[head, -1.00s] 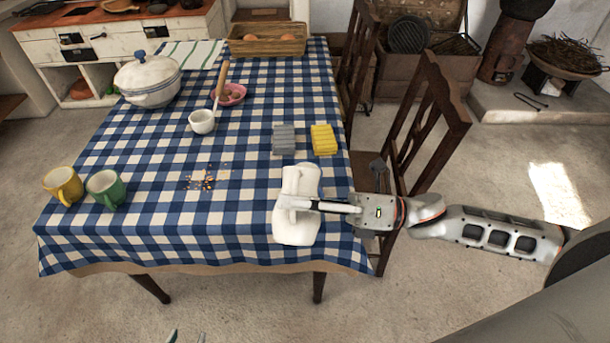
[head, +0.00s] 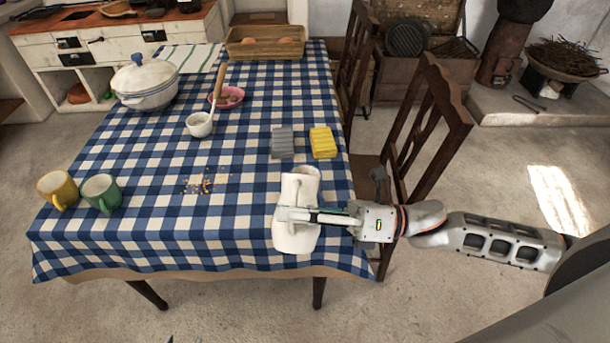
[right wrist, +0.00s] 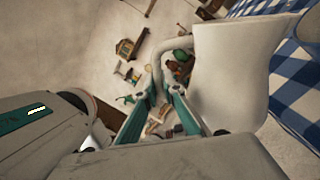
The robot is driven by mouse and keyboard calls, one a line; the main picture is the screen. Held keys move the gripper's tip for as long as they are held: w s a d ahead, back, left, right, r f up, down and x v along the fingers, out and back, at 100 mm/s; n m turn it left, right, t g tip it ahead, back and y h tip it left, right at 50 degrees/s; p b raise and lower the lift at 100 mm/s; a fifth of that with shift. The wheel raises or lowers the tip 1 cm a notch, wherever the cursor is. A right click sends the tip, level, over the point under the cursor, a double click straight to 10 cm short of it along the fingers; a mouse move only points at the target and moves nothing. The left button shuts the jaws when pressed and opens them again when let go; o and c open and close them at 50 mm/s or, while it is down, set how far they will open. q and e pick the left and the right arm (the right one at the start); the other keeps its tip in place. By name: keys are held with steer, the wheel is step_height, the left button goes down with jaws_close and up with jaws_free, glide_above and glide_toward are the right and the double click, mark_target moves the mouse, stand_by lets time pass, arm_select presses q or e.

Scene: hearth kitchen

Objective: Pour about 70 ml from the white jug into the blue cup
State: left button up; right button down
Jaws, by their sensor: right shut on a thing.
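The white jug (head: 296,238) is at the front right of the table in the head view. My right gripper (head: 318,216) reaches it from the right and is shut on its handle. The right wrist view shows the jug body (right wrist: 228,75) and its curved handle (right wrist: 160,62) between the fingers (right wrist: 160,105). I cannot tell whether the jug's base touches the cloth. No blue cup shows; a yellow cup (head: 58,188) and a green cup (head: 102,193) stand at the left front. My left gripper does not show clearly.
Crumbs (head: 203,184) lie mid-table on the checked cloth (head: 190,235). A small white pot (head: 199,126), pink bowl (head: 229,98), grey sponge (head: 283,142), yellow sponge (head: 323,142), tureen (head: 148,92) and basket (head: 266,47) stand farther back. A chair (head: 425,130) is at the right.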

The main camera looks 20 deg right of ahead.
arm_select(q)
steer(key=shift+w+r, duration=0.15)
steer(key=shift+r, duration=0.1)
arm_select(e)
steer(key=shift+r, duration=0.1)
stand_by(0.3)
stand_by(0.4)
steer(key=shift+s+a+f+n+b, duration=0.1)
steer(key=shift+s+f+n+b, duration=0.1)
steer(key=shift+f+n+b, duration=0.4)
steer(key=shift+s+a+f+n+b, duration=0.25)
steer(key=shift+s+f+n, duration=0.2)
steer(key=shift+n, duration=0.35)
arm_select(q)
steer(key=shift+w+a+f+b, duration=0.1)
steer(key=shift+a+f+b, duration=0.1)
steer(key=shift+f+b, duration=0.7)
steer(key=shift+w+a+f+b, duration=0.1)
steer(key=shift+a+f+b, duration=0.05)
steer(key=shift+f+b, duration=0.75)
arm_select(e)
steer(key=s+a+f+n+g+h, duration=0.1)
steer(key=s+f+n, duration=0.3)
steer(key=n, duration=0.4)
steer(key=shift+s+a+f+h, duration=0.2)
steer(key=shift+a+f+h, duration=0.1)
steer(key=shift+a+f, duration=0.3)
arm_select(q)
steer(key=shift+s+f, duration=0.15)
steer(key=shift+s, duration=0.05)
